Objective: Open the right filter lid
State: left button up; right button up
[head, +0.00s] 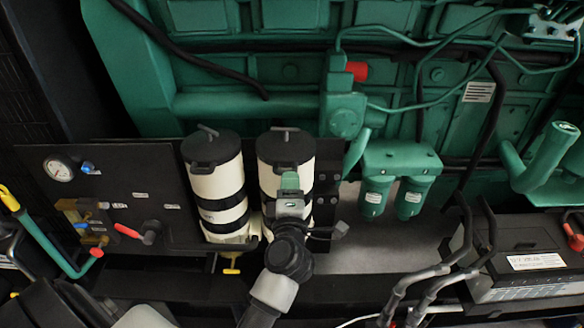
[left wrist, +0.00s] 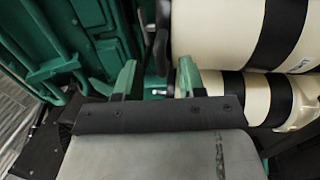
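The right filter is an upright cream canister with black bands, and its black lid (head: 286,147) sits on top with a small bar handle (head: 285,129). The lid looks closed. My left gripper (head: 290,180) is in front of this canister, just below the lid, and hides part of its front. In the left wrist view its two green fingers (left wrist: 157,75) stand apart, with nothing clearly held between them. A dark lid part (left wrist: 162,48) shows just beyond the fingertips; I cannot tell if they touch it. My right gripper is not in view.
The left filter (head: 216,185), with a similar lid, stands close beside. A black panel with a gauge (head: 59,170) and red-handled valve is at left. Green engine parts (head: 400,165) lie behind and right. A battery unit (head: 520,260) with cables is at lower right.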

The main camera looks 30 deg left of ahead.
aim_at(291, 170)
pick_arm(q)
jog(key=shift+x, duration=2.3)
jog(key=shift+d, duration=0.1)
jog(key=shift+c, duration=0.2)
grip_shut()
